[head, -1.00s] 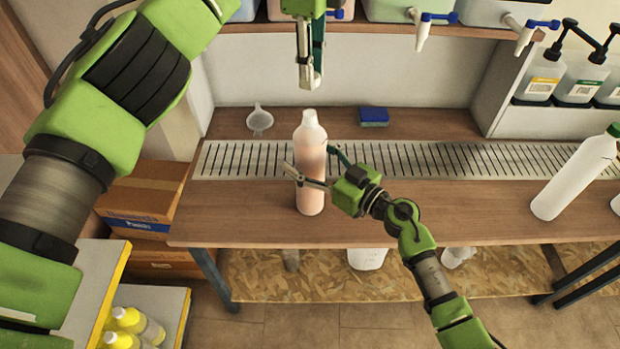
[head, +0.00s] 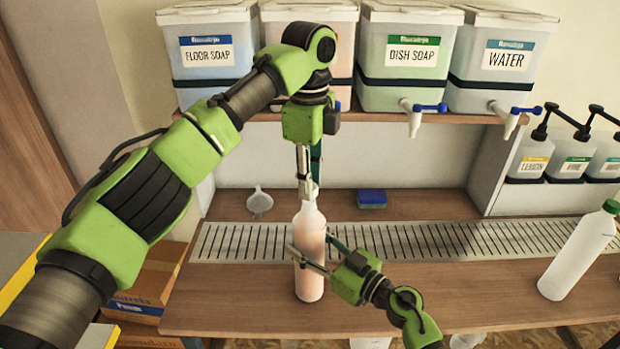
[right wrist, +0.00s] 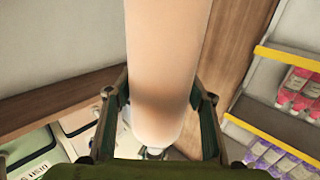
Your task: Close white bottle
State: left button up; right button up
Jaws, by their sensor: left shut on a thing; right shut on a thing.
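The white bottle (head: 309,225), pinkish where its contents show, stands upright on the wooden counter in front of the metal grate. My right gripper (head: 310,244) is shut around its body from the right. In the right wrist view the bottle (right wrist: 165,60) lies between both fingers of this gripper (right wrist: 157,97). My left gripper (head: 306,190) points down from above, with its fingertips at the bottle's top. It is shut on a small cap there, mostly hidden by the fingers. I cannot tell whether the cap is seated on the neck.
A white bottle with a green cap (head: 580,255) stands on the counter at right. A funnel (head: 259,202) and blue sponge (head: 372,199) lie behind the grate (head: 420,240). Above, a shelf holds dispensers such as the dish soap tank (head: 405,75). Pump bottles (head: 575,157) stand at far right.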

pick_arm(q)
jog(key=shift+f, duration=0.1)
jog(key=shift+f, duration=0.75)
jog(key=shift+f, duration=0.6)
dwell(0.3)
jog(key=m, duration=0.4)
jog(key=shift+m, duration=0.4)
jog(key=m, duration=1)
jog(key=shift+a+m, duration=0.1)
jog(key=shift+m, duration=0.2)
jog(key=m, duration=0.4)
